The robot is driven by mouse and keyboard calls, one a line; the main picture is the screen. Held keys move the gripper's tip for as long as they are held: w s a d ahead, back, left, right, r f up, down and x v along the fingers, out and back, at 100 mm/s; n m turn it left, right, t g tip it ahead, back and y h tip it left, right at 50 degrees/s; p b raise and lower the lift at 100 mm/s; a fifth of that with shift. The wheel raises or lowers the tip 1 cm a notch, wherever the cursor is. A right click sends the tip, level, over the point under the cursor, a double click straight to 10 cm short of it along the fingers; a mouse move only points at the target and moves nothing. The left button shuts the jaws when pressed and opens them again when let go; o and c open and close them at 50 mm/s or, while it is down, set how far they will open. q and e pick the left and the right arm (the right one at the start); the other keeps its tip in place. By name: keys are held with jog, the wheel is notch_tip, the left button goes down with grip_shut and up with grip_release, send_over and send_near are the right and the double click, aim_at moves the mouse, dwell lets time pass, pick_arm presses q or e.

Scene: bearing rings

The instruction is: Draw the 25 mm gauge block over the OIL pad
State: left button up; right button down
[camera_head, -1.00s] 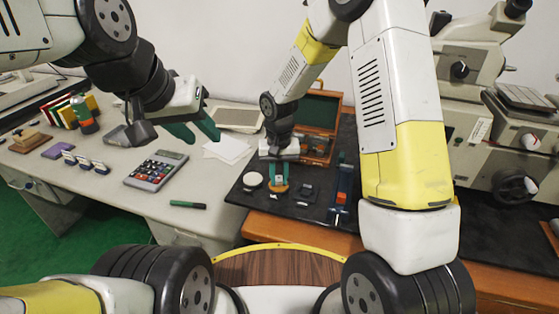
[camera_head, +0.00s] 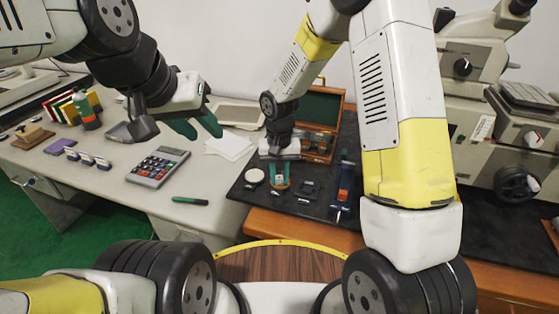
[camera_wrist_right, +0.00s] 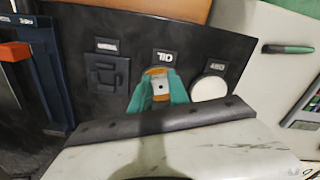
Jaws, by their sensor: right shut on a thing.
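My right gripper (camera_head: 280,183) points down at the black mat, its teal fingers shut on a small grey gauge block (camera_wrist_right: 158,85). The block is over the orange-tan OIL pad (camera_wrist_right: 157,71), beside the "OIL" label (camera_wrist_right: 165,57) in the right wrist view. The fingers and block hide much of the pad. I cannot tell whether the block touches it. My left gripper (camera_head: 195,126) hangs over the pale desk at left, its teal fingers apart and empty.
A white round pad (camera_wrist_right: 208,88) lies beside the OIL pad. A dark frame (camera_wrist_right: 107,72) is on its other side. A blue stand with a red part (camera_head: 344,188) is at the mat's right. An open wooden case (camera_head: 321,140) stands behind. A calculator (camera_head: 158,167) and green marker (camera_head: 190,201) lie left.

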jog(key=shift+w, duration=0.15)
dwell(0.3)
jog(key=shift+w+d, duration=0.35)
jog(key=shift+w, duration=0.55)
jog(key=shift+s+a, duration=0.1)
jog(key=shift+s, duration=0.15)
jog(key=shift+s+a, duration=0.25)
jog(key=shift+s, duration=0.65)
jog(key=shift+w, duration=0.1)
dwell(0.5)
jog(key=shift+w+d, duration=0.2)
jog(key=shift+w, duration=0.3)
jog(key=shift+w+d, duration=0.15)
jog(key=shift+w, duration=0.35)
jog(key=shift+s+a, duration=0.15)
jog(key=shift+s, duration=0.15)
